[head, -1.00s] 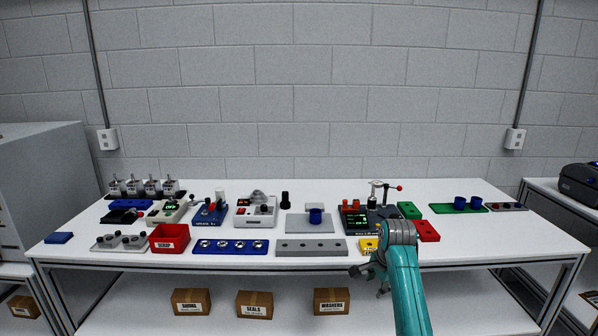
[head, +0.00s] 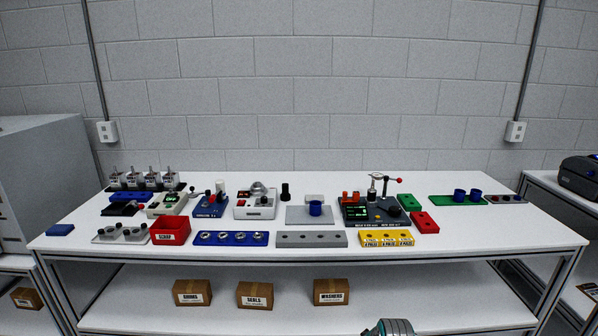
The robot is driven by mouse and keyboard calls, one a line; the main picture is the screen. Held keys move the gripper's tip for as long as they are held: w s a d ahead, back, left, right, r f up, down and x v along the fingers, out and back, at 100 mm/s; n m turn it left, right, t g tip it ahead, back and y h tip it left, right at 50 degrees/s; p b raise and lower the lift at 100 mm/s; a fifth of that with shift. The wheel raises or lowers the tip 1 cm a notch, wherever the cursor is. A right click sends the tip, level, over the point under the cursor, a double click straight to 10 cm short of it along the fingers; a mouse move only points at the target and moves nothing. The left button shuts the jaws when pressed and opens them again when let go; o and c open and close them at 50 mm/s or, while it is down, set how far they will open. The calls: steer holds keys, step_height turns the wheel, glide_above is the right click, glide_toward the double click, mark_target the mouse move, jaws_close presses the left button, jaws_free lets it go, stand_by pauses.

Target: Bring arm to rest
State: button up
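My arm shows only as a small teal and grey piece (head: 388,327) at the bottom edge, right of the middle, below the front edge of the white bench (head: 300,262). My gripper is out of view, so its fingers and anything in them are hidden. Nothing of the arm is over the bench top.
The bench holds a red scrap bin (head: 170,232), a blue tray (head: 231,239), a grey block (head: 311,240), a yellow labelled block (head: 387,239) and a dark test station (head: 373,208). Cardboard boxes (head: 255,295) stand on the lower shelf. A grey cabinet (head: 45,190) is at left.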

steer(key=s+f+n+t, duration=0.1)
steer(key=s+f, duration=0.2)
steer(key=s, duration=0.4)
steer(key=s+a+f+n+t, duration=0.1)
steer(key=s+f+n, duration=0.1)
steer(key=s+f, duration=0.35)
steer(key=s+f+n+t, duration=0.1)
steer(key=s+f, duration=0.1)
steer(key=s, duration=0.7)
steer(key=s+a+r+n+t, duration=0.1)
steer(key=s+r+n+t, duration=0.2)
steer(key=s, duration=1.4)
steer(key=s+r+n+t, duration=0.2)
steer(key=s+r+n, duration=0.2)
steer(key=s+r, duration=1.4)
step_height(320, 180, up, 4)
steer(key=shift+s+a+f+t, duration=0.15)
steer(key=shift+a+f+t, duration=0.1)
steer(key=shift+t, duration=0.15)
